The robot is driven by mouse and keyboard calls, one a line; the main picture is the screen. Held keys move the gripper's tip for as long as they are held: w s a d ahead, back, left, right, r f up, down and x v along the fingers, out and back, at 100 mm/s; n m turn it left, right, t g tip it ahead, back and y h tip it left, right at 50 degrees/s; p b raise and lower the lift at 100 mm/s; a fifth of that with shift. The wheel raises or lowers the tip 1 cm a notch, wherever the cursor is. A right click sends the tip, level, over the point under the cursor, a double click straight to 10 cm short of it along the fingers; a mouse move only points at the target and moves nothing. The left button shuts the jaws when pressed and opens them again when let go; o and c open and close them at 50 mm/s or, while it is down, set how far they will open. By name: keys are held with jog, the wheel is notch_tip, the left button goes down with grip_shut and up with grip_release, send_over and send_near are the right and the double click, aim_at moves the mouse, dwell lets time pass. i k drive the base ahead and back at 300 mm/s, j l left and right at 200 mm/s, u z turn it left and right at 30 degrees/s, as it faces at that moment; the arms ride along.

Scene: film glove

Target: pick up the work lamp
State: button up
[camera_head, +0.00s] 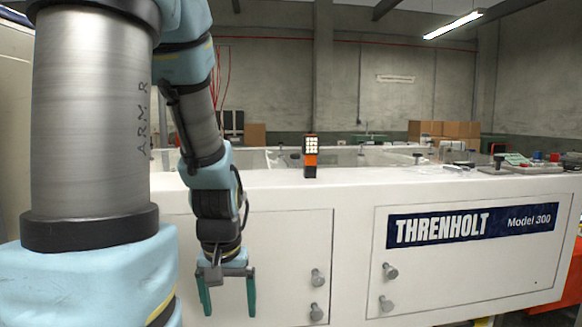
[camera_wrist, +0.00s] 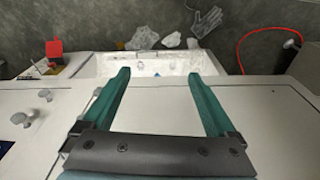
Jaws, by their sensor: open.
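The work lamp (camera_head: 311,157) is a small upright orange and black block with a lit panel of pale squares. It stands on the front top edge of the white machine in the head view. My gripper (camera_head: 228,308) hangs pointing down before the machine's front, lower than the lamp and to its left. Its two green fingers are spread with nothing between them. In the wrist view my gripper (camera_wrist: 159,75) is also open and empty. I cannot make out the lamp in that view.
The white machine (camera_head: 350,195) has door knobs (camera_head: 390,271) on its front. Small items lie on its top at right. In the wrist view, a white open bin (camera_wrist: 150,64), a clear glove (camera_wrist: 207,21), a red object (camera_wrist: 54,48) and a red cord (camera_wrist: 240,45) lie beyond the fingers.

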aim_at(310, 142)
jog(key=l+u, duration=0.85)
jog(key=l, duration=0.15)
